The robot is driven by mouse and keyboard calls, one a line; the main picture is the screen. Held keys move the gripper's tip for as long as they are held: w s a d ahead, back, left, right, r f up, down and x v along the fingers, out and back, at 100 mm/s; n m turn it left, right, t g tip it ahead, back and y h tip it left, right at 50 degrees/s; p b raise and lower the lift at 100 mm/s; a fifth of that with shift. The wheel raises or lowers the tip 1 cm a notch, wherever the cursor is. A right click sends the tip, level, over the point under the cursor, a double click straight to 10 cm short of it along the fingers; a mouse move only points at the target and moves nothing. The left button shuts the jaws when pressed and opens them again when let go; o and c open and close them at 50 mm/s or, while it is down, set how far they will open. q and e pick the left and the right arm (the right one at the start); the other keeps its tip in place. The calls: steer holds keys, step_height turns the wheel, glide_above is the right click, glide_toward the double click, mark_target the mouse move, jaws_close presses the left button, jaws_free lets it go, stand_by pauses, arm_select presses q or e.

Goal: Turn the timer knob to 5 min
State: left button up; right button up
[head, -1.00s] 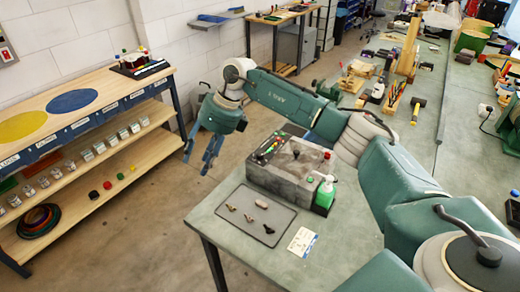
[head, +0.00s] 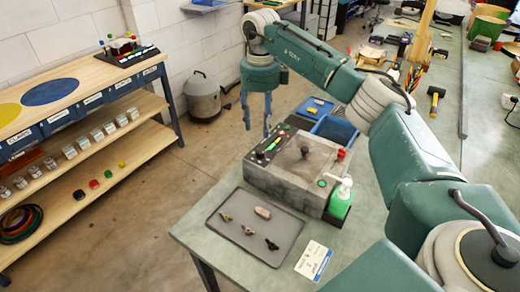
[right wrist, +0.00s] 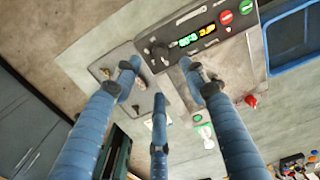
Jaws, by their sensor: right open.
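The grey machine (head: 300,173) stands on the green bench, with a dark control panel (head: 268,148) along its far left side. The right wrist view shows the panel (right wrist: 205,35) with a black knob (right wrist: 160,50) at its left end, a green and a yellow display, and green and red buttons. The knob's marks and the display digits are too small to read. My right gripper (head: 257,128) is open and empty, pointing down beside the machine's panel side. Its blue fingers (right wrist: 160,75) are apart and not visibly touching the knob. My left gripper is out of view.
A grey tray (head: 240,248) with several small parts lies in front of the machine. A green bottle (head: 340,200) and a white card (head: 313,260) are close by. Blue bins (head: 335,130) sit behind the machine. A wooden shelf (head: 130,160) stands left, across open floor.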

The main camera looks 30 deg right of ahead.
mark_target(260, 151)
step_height(260, 151, down, 9)
steer(key=p, duration=0.3)
steer(key=shift+f, duration=0.6)
jaws_close()
